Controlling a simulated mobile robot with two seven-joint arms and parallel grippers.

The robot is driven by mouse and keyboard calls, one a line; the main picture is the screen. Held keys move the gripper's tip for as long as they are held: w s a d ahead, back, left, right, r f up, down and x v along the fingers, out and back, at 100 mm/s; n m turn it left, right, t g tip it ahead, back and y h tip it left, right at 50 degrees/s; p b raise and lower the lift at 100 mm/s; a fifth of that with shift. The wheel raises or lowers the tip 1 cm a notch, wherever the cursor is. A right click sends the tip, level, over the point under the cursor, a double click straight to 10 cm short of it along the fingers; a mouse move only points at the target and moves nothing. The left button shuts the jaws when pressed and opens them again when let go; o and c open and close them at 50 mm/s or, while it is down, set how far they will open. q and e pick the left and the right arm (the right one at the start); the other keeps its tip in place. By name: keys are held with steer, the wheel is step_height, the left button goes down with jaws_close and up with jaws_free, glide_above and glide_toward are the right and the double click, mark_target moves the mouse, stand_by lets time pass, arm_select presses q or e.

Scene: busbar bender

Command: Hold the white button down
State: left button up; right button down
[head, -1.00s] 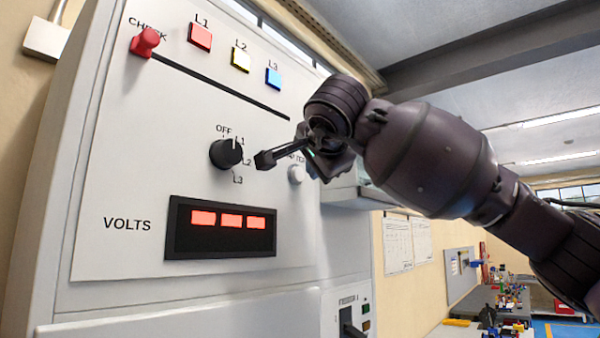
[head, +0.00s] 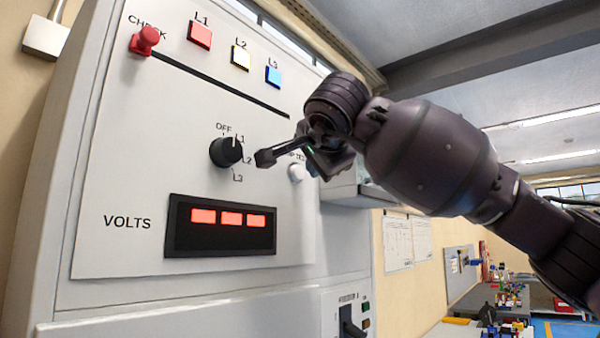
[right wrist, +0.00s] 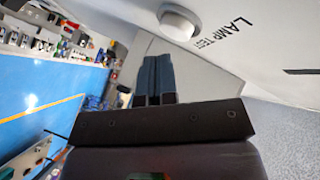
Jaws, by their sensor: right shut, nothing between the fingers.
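The white button (head: 296,172) sticks out of the grey panel, right of the black rotary knob (head: 226,152). In the head view it is partly overlapped by my gripper. In the right wrist view the button (right wrist: 180,22) is round, with "LAMP TEST" printed beside it. My right gripper (head: 264,158) is shut and empty in front of the panel, its tips showing between knob and button. In the right wrist view its two fingers (right wrist: 154,78) lie together just below the button, seemingly apart from it. My left gripper is out of view.
Cluttered benches (head: 500,300) stand far behind on the right.

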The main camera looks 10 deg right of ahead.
steer(key=shift+w, duration=0.1)
stand_by(0.8)
steer(key=shift+w+a, duration=0.25)
steer(key=shift+w+a+p, duration=0.3)
steer(key=shift+w+p, duration=0.05)
steer(key=shift+p, duration=0.2)
stand_by(1.0)
steer(key=shift+s+d, duration=0.1)
stand_by(1.8)
steer(key=shift+s+d+b, duration=0.4)
steer(key=shift+s+b, duration=0.2)
steer(key=shift+d, duration=0.1)
